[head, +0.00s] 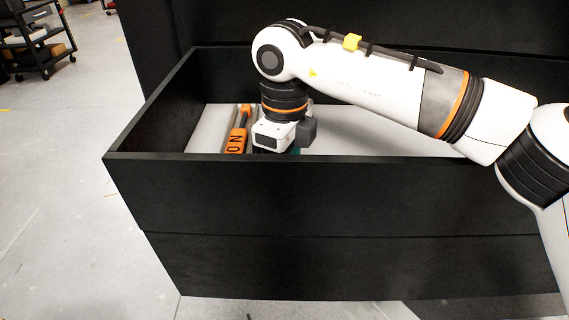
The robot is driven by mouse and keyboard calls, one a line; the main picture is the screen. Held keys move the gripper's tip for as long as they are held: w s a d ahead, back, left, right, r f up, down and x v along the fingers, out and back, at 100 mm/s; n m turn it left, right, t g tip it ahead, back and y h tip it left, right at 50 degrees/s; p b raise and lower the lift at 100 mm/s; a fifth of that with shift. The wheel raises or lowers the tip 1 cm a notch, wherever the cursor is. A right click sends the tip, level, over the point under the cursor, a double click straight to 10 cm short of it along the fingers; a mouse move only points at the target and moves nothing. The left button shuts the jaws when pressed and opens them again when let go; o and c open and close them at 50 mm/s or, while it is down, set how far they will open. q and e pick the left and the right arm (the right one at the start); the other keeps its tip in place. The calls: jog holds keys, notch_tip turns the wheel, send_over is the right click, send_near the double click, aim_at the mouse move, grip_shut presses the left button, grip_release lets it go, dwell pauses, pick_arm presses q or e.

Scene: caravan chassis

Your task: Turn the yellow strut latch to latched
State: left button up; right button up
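My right arm comes in from the right and reaches down into a black open-topped box (330,195). The body of my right gripper (275,138) points down inside the box, near its front wall. Its fingers are hidden behind that wall, so I cannot see whether they are open or hold anything. I cannot make out the yellow strut latch; it may be hidden by the gripper or the wall. An orange part with dark lettering (236,140) stands just left of the gripper. My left gripper is not in view.
The box has a pale inner floor (370,143), bare to the right of the gripper. A tall black panel (450,30) rises behind it. A small teal patch shows beside the gripper. Grey floor (70,190) lies open at left, with a dark cart (35,45) far back.

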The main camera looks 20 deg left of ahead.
notch_tip(320, 180, up, 12)
jog(key=b, duration=0.1)
dwell(0.5)
